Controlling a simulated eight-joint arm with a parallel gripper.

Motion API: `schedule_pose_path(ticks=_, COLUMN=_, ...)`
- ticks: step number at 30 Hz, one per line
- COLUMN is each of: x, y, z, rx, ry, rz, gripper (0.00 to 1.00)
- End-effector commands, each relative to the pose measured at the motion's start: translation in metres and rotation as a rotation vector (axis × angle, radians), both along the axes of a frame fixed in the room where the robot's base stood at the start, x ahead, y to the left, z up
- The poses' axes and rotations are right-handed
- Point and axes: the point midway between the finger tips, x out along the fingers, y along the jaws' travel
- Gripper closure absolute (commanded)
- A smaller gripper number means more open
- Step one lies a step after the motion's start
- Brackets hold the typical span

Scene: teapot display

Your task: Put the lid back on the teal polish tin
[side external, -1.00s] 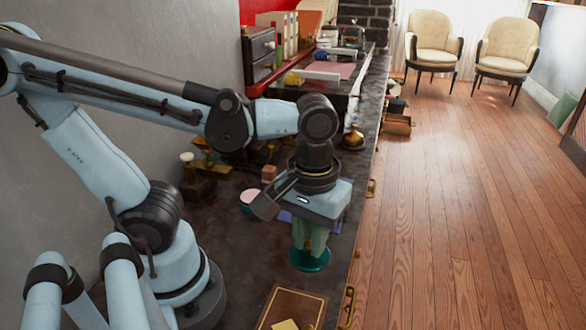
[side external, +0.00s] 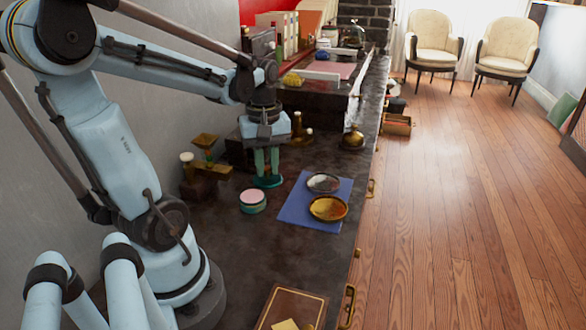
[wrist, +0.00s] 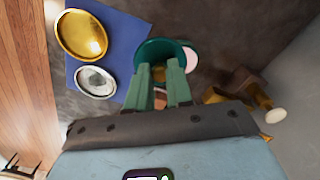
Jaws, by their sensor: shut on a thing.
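My gripper (side external: 267,158) is shut on the round teal lid (side external: 267,182), which hangs level below its green fingers. In the wrist view the lid (wrist: 150,47) lies under the fingertips (wrist: 161,70), with a small brass-coloured knob between them. The teal polish tin (side external: 252,203) stands on the dark counter, its pink contents showing on top. In the side view the lid is just behind and right of the tin, apart from it. In the wrist view the tin (wrist: 192,60) is partly hidden behind the lid. The lid's exact height above the counter is hard to tell.
A blue cloth (side external: 297,211) right of the tin bears a gold dish (side external: 328,208) and a silver dish (side external: 323,182). Left of my gripper stand brass and wooden pieces (side external: 205,168). A brown book (side external: 291,309) lies at the front. Bare counter surrounds the tin's near side.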

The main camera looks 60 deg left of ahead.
Motion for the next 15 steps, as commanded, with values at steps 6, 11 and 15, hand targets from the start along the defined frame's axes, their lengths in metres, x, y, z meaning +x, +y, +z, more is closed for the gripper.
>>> schedule_pose_path(ticks=6, x=-0.019, y=0.039, z=-0.003, rx=0.000, ry=0.000, rz=0.133, gripper=1.00)
schedule_pose_path(ticks=11, x=-0.024, y=0.048, z=-0.004, rx=0.000, ry=0.000, rz=0.164, gripper=1.00)
schedule_pose_path(ticks=15, x=-0.024, y=0.049, z=-0.010, rx=0.000, ry=0.000, rz=0.166, gripper=1.00)
